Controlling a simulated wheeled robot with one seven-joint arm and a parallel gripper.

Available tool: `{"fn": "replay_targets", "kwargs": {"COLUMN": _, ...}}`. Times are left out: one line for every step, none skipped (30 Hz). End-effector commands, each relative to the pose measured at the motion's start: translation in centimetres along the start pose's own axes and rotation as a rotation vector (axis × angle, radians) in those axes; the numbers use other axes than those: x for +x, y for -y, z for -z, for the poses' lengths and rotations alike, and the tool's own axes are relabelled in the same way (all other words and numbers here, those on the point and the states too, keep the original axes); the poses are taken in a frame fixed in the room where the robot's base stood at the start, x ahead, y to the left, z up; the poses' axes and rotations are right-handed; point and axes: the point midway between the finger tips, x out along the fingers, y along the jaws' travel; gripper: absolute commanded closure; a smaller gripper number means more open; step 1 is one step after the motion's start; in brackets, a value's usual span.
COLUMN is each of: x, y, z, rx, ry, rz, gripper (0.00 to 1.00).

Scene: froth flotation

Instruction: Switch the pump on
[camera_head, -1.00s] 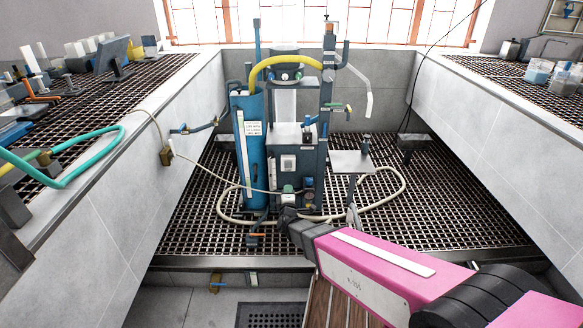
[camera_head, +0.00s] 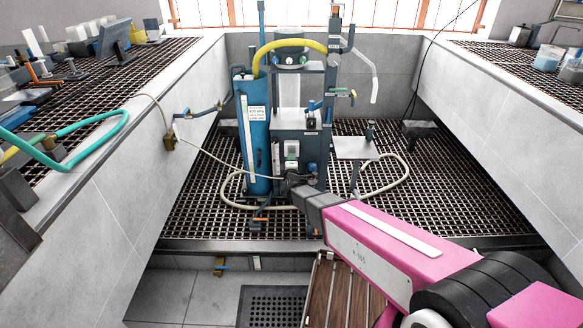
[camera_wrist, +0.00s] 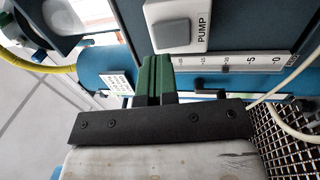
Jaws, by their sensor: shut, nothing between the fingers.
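The pump switch is a pale plate lettered PUMP (camera_wrist: 203,27) with a grey rocker (camera_wrist: 171,33) in the wrist view. In the head view its plate (camera_head: 291,149) is on the front of the grey box of the blue rig. My gripper (camera_wrist: 157,60) has its green fingers shut together and empty. The fingertips are just below the plate in the wrist view, close to the rocker's lower end; I cannot tell whether they touch. In the head view my gripper (camera_head: 291,165) is just below the switch plate, and my wrist hides the lower box.
A white scale strip (camera_wrist: 225,68) with a dark slider lies just beside the plate. A blue column (camera_head: 256,150) stands left of the switch. A small metal table (camera_head: 356,148) stands right. A pale hose (camera_head: 390,183) loops over the grated floor.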

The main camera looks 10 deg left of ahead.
Motion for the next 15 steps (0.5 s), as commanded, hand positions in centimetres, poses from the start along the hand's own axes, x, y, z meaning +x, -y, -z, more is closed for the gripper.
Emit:
{"fn": "replay_targets", "kwargs": {"x": 1.1, "y": 0.1, "z": 0.0, "rx": 0.000, "ry": 0.001, "rz": -0.001, "gripper": 1.00}}
{"fn": "replay_targets", "kwargs": {"x": 1.6, "y": 0.1, "z": 0.0, "rx": 0.000, "ry": 0.001, "rz": -0.001, "gripper": 1.00}}
{"fn": "replay_targets", "kwargs": {"x": 2.1, "y": 0.1, "z": 0.0, "rx": 0.000, "ry": 0.001, "rz": -0.001, "gripper": 1.00}}
{"fn": "replay_targets", "kwargs": {"x": 2.4, "y": 0.1, "z": 0.0, "rx": 0.000, "ry": 0.001, "rz": -0.001, "gripper": 1.00}}
{"fn": "replay_targets", "kwargs": {"x": 2.7, "y": 0.1, "z": 0.0, "rx": 0.000, "ry": 0.000, "rz": -0.001, "gripper": 1.00}}
{"fn": "replay_targets", "kwargs": {"x": 3.1, "y": 0.1, "z": 0.0, "rx": 0.000, "ry": 0.000, "rz": 0.000, "gripper": 1.00}}
{"fn": "replay_targets", "kwargs": {"x": 3.4, "y": 0.1, "z": 0.0, "rx": 0.000, "ry": 0.000, "rz": 0.000, "gripper": 1.00}}
{"fn": "replay_targets", "kwargs": {"x": 3.6, "y": 0.1, "z": 0.0, "rx": 0.000, "ry": 0.000, "rz": 0.000, "gripper": 1.00}}
{"fn": "replay_targets", "kwargs": {"x": 3.8, "y": 0.1, "z": 0.0, "rx": 0.000, "ry": 0.000, "rz": 0.000, "gripper": 1.00}}
{"fn": "replay_targets", "kwargs": {"x": 3.9, "y": 0.0, "z": 0.0, "rx": 0.000, "ry": -0.001, "rz": 0.000, "gripper": 1.00}}
{"fn": "replay_targets", "kwargs": {"x": 4.0, "y": 0.0, "z": 0.0, "rx": 0.000, "ry": -0.001, "rz": 0.000, "gripper": 1.00}}
{"fn": "replay_targets", "kwargs": {"x": 4.1, "y": 0.0, "z": 0.0, "rx": 0.000, "ry": -0.001, "rz": 0.000, "gripper": 1.00}}
{"fn": "replay_targets", "kwargs": {"x": 4.1, "y": 0.0, "z": 0.0, "rx": 0.000, "ry": -0.001, "rz": 0.000, "gripper": 1.00}}
{"fn": "replay_targets", "kwargs": {"x": 4.1, "y": 0.0, "z": 0.0, "rx": 0.000, "ry": -0.001, "rz": 0.000, "gripper": 1.00}}
{"fn": "replay_targets", "kwargs": {"x": 4.1, "y": 0.0, "z": 0.0, "rx": 0.000, "ry": -0.001, "rz": 0.000, "gripper": 1.00}}
